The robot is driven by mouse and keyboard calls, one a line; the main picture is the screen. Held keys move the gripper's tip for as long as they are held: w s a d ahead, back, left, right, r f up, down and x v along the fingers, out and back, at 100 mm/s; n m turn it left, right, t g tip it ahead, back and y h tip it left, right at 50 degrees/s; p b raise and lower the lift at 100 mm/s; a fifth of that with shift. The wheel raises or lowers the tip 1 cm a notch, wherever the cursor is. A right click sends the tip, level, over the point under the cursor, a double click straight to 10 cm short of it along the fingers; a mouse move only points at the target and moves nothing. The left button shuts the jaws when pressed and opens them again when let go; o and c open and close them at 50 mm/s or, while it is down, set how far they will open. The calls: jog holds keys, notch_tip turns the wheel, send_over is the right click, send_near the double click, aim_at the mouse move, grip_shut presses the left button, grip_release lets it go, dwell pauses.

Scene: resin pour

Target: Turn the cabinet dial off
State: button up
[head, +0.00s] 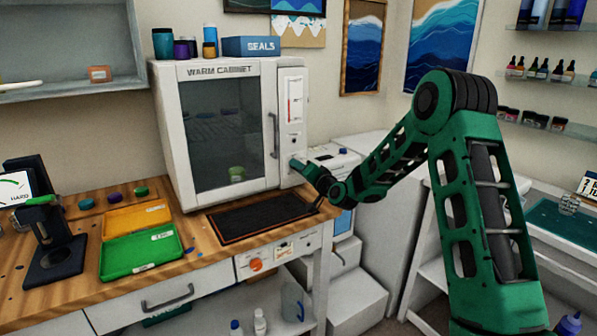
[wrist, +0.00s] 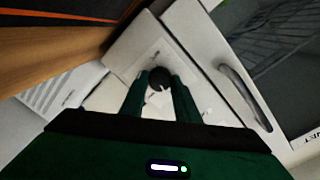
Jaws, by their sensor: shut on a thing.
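The warm cabinet (head: 176,140) is white with a closed glass door and stands on the wooden bench. Its control strip (head: 292,95) runs down the right side of the front. The dark round dial (wrist: 159,78) shows in the wrist view with a small light mark on it, between the fingertips. My gripper (head: 296,164) is at the lower part of the control strip in the head view, and it hides the dial there. In the wrist view my gripper (wrist: 158,88) is shut on the dial, one green finger on each side. The dial's setting is too small to read.
The door handle (head: 274,135) is close to the left of my gripper; it also shows in the wrist view (wrist: 245,93). A dark mat (head: 262,214) lies on the bench before the cabinet. Green (head: 140,252) and orange (head: 137,219) trays are farther left.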

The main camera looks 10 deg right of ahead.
jog(key=shift+s+a+f+n, duration=0.1)
jog(key=shift+f+n, duration=0.15)
jog(key=shift+n, duration=0.55)
jog(key=shift+s+a+f+n, duration=0.1)
jog(key=shift+f+n, duration=0.1)
jog(key=shift+n, duration=0.6)
jog(key=o, duration=0.9)
jog(key=shift+w, duration=0.1)
jog(key=shift+c, duration=0.2)
jog(key=shift+o, duration=0.9)
jog(key=shift+d+r, duration=0.1)
jog(key=shift+r, duration=0.1)
jog(key=v, duration=0.9)
jog(key=shift+s, duration=0.25)
jog(key=shift+s+d, duration=0.1)
jog(key=shift+s, duration=0.45)
